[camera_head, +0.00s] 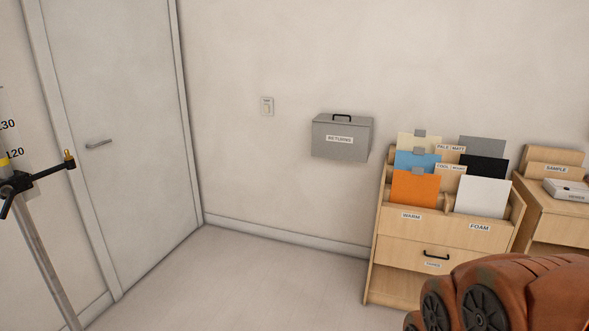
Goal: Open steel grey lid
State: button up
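A steel grey box labelled "RETURNS" (340,146) is mounted on the back wall, right of the middle. My gripper's fingertips cannot be made out in this view.
A wooden rack (393,252) with coloured sheets and a drawer stands right of the box. Another wooden unit (563,205) is beyond it. A grey door (115,140) and a black-clamped stand (40,257) are at left. The middle floor (230,285) is clear.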

aim_at(336, 119)
jog(key=z, duration=0.15)
jog(key=i, duration=1.55)
jog(key=u, duration=0.3)
jog(key=i, duration=1.5)
jog(key=u, duration=0.3)
